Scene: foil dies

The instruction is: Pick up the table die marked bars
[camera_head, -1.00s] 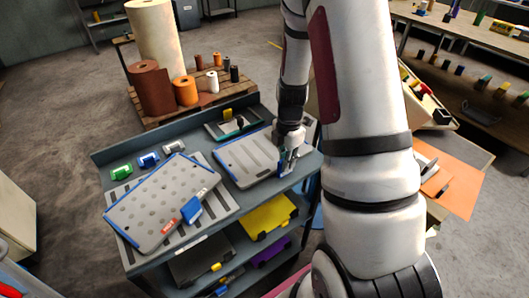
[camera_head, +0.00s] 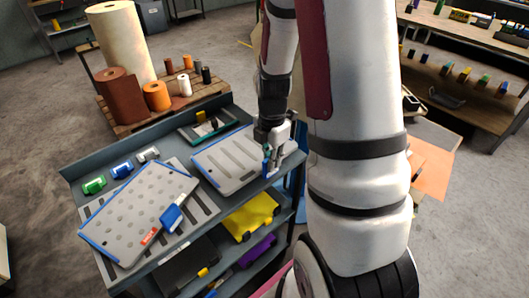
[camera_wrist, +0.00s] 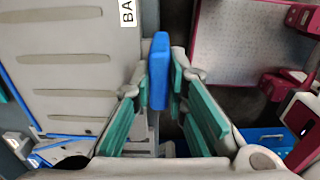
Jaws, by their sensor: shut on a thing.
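The die marked bars is a flat grey plate with long slots and a blue edge (camera_head: 222,168). It lies at the right end of the trolley's top. In the wrist view its grey face (camera_wrist: 65,75) fills the left side, with a white label showing "BA", the rest cut off or hidden. My gripper (camera_head: 267,168) is at the plate's right end. In the wrist view its teal-padded fingers (camera_wrist: 160,88) are shut on an upright blue handle (camera_wrist: 159,60) beside the labelled edge. Clearance under the plate cannot be told.
A grey die with round dots (camera_head: 140,208) and a blue-and-red handle lies to the left. Small green, blue and white pieces (camera_head: 122,170) sit behind it. A small teal-edged tray (camera_head: 207,128) stands behind the bars die. Lower shelves hold a yellow piece (camera_head: 250,215).

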